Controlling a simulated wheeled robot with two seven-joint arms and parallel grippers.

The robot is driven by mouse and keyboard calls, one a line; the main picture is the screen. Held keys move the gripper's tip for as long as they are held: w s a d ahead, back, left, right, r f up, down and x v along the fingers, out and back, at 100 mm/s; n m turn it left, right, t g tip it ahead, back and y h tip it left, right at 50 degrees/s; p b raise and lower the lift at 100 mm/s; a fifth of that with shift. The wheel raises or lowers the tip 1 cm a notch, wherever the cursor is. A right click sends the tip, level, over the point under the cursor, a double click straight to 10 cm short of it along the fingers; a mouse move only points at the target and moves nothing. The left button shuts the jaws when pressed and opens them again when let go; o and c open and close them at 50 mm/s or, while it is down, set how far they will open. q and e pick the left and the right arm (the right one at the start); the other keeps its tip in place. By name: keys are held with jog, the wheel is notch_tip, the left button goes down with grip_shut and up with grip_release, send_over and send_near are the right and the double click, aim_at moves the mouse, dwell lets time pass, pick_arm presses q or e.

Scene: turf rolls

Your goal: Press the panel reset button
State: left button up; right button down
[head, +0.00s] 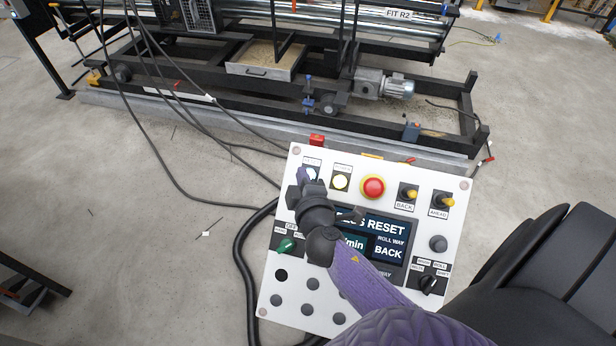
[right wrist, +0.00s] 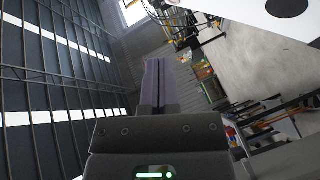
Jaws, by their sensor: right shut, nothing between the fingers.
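The white control panel (head: 455,200) stands tilted in the lower middle of the head view. A pale round button (head: 313,173) is at its upper left, with a small label above it too blurred to read. My right gripper (head: 303,175) is shut and empty, its tips at the left edge of that button. I cannot tell whether they touch it. The wrist view shows the two purple fingers (right wrist: 157,84) together. My right arm covers part of the panel's screen (head: 388,251). My left gripper is not in view.
The red stop button (head: 373,187) on its yellow ring is near the panel's top middle. Machine frame and cables lie behind the panel.

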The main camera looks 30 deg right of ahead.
jog(key=f+b, duration=0.1)
jog(key=w+d+f+b, duration=0.2)
jog(key=f, duration=0.1)
jog(key=shift+d+f, duration=0.1)
jog(key=shift+d, duration=0.1)
jog(key=shift+w+d+f+b, duration=0.25)
jog(key=shift+b, duration=0.15)
dwell(0.7)
dwell(0.8)
jog(key=shift+w+d+f, duration=0.1)
